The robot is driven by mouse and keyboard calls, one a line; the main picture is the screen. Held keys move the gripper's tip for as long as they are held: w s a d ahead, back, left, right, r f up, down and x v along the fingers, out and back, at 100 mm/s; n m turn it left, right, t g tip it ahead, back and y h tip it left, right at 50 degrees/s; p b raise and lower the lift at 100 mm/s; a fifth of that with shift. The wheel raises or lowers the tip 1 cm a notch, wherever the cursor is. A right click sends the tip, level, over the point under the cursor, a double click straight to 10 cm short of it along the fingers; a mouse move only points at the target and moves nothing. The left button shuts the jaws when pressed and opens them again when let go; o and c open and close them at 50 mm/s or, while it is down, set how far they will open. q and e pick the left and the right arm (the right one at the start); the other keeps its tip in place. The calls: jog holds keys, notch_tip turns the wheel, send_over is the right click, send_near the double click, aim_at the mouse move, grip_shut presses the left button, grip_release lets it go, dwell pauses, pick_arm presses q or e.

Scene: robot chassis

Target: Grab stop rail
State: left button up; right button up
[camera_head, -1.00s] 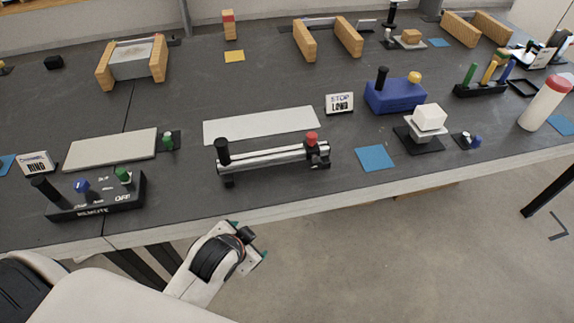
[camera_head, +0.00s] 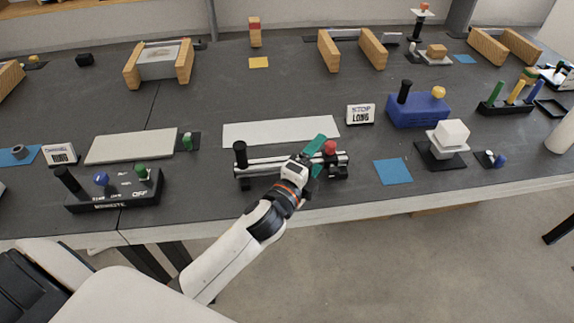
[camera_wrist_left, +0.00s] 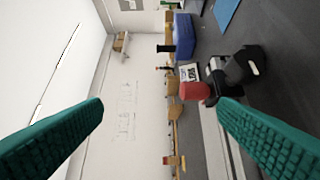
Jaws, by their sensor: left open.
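The stop rail (camera_head: 262,168) is a pair of silver rods between black end blocks, on the front part of the bench. It has a black knob (camera_head: 240,154) at its left end and a red knob (camera_head: 329,147) at its right end. My left gripper (camera_head: 318,156) is over the rail's right part, just left of the red knob, with its teal fingers apart. In the left wrist view the red knob (camera_wrist_left: 195,91) and a black block show ahead, between the open fingers (camera_wrist_left: 162,108). The hand hides part of the rail. My right gripper is out of view.
A white strip (camera_head: 265,132) lies behind the rail, and a sign (camera_head: 360,114) reading STOP LONG stands behind right. A blue mat (camera_head: 392,172) lies to the right. A black switch box (camera_head: 115,190) stands left. The bench's front edge runs below the rail.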

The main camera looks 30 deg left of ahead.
pick_arm(q)
jog(key=b, duration=0.2)
send_near(329, 156)
jog(key=shift+w+d+f, duration=0.1)
jog(key=shift+w+f, duration=0.15)
jog(key=shift+w, duration=0.2)
jog(key=shift+w+f, duration=0.3)
jog(key=shift+w, duration=0.15)
jog(key=shift+w+r+p, duration=0.35)
jog(key=shift+w+p, duration=0.05)
jog(key=shift+w, duration=0.1)
jog(key=w, duration=0.6)
jog(key=shift+w+d, duration=0.2)
jog(key=shift+d, duration=0.2)
jog(key=shift+c, duration=0.5)
jog(key=c, duration=0.9)
jog(key=shift+c, duration=0.3)
jog(key=shift+r, duration=0.1)
